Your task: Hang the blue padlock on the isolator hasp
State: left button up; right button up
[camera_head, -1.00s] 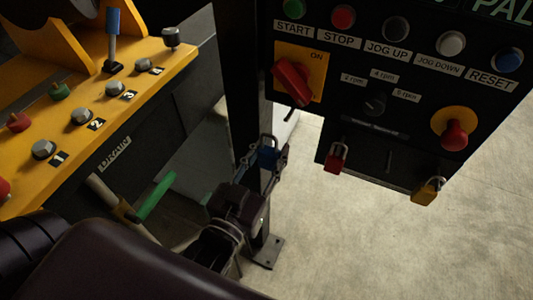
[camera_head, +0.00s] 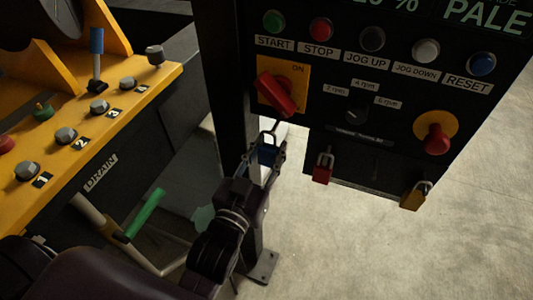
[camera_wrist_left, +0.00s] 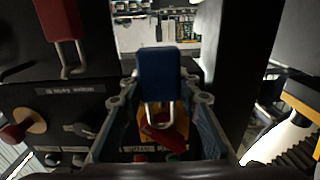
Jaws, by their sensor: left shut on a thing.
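The blue padlock (camera_head: 267,155) is held between the fingers of my left gripper (camera_head: 268,150), just below the isolator, with its shackle up. In the left wrist view, which is inverted, the blue padlock (camera_wrist_left: 158,75) sits between both fingers, shackle pointing down the picture. The isolator has a red handle (camera_head: 277,92) on a yellow plate (camera_head: 298,72) marked ON. The red handle (camera_wrist_left: 163,136) shows behind the shackle in the wrist view. I cannot make out the hasp's hole. The shackle appears apart from the handle. My right gripper is not in view.
A red padlock (camera_head: 322,168) and a yellow padlock (camera_head: 413,196) hang along the panel's lower edge. A dark post (camera_head: 224,75) stands left of the panel. A yellow valve console (camera_head: 95,115) and a green lever (camera_head: 146,212) are at left. Open floor lies right.

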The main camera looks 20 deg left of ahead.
pick_arm(q)
jog(key=shift+w, duration=0.85)
jog(key=shift+w+d+f, duration=0.1)
jog(key=shift+w+f, duration=0.25)
jog(key=shift+w, duration=0.45)
jog(key=shift+w+f, duration=0.3)
jog(key=shift+w, duration=0.5)
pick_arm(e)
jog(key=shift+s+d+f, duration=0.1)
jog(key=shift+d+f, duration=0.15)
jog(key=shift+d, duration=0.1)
pick_arm(q)
jog(key=o, duration=1.3)
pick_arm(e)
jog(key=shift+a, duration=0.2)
pick_arm(q)
jog(key=shift+f, duration=0.1)
jog(key=shift+s, duration=0.1)
